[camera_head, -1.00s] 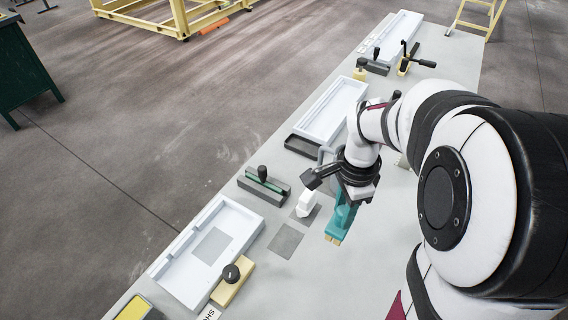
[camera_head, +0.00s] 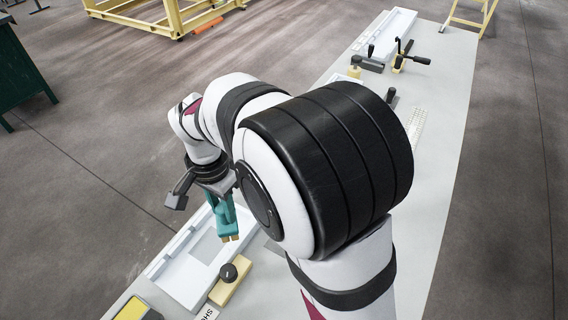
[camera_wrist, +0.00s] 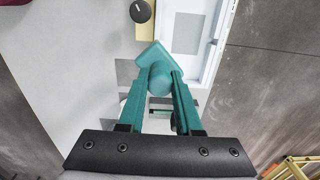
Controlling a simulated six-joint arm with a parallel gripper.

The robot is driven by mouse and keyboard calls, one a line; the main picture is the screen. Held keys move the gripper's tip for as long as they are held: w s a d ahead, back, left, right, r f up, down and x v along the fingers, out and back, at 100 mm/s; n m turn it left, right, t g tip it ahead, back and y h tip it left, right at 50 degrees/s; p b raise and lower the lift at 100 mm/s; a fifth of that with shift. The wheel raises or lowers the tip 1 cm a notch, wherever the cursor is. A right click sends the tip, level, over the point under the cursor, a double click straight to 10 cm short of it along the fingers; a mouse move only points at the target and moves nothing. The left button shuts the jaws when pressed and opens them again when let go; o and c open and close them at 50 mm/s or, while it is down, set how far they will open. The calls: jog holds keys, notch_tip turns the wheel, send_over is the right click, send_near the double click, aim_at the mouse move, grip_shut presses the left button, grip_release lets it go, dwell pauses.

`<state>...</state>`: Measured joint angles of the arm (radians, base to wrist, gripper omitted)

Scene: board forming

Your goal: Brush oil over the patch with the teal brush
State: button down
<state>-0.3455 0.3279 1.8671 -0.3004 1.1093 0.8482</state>
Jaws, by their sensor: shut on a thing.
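My gripper (camera_head: 219,198) is shut on the teal brush (camera_head: 226,218) and holds it with its pale bristles pointing down. In the head view it hangs at the right side of the white tray (camera_head: 163,267). A grey patch (camera_head: 205,248) lies flat in that tray, partly hidden by the brush and arm. In the wrist view the brush (camera_wrist: 151,55) sits between the fingers, its head near the tray's edge. The patch there (camera_wrist: 187,33) lies beyond it to the right. I cannot tell the brush's exact height; it appears apart from the patch.
A beige block with a black knob (camera_head: 228,272) stands at the tray's near right side. A yellow-topped box (camera_head: 132,309) is at the table's near corner. Clamp-like tools (camera_head: 400,58) stand at the far end. My arm hides the middle of the table.

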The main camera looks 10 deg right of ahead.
jog(key=s+a+f+n, duration=0.1)
jog(key=s+a+n, duration=0.5)
jog(key=a, duration=0.6)
jog(key=s+a+f+n, duration=0.1)
jog(key=s+a+n, duration=0.2)
jog(key=s+a, duration=0.7)
jog(key=shift+w+a+f, duration=0.45)
jog(key=shift+f, duration=0.35)
jog(key=shift+w+a+f, duration=0.4)
jog(key=shift+w+f, duration=0.1)
jog(key=shift+f, duration=0.35)
jog(key=shift+w+a+f, duration=0.45)
jog(key=shift+f, duration=0.35)
jog(key=shift+f, duration=0.6)
notch_tip(320, 180, up, 7)
jog(key=shift+r, duration=0.1)
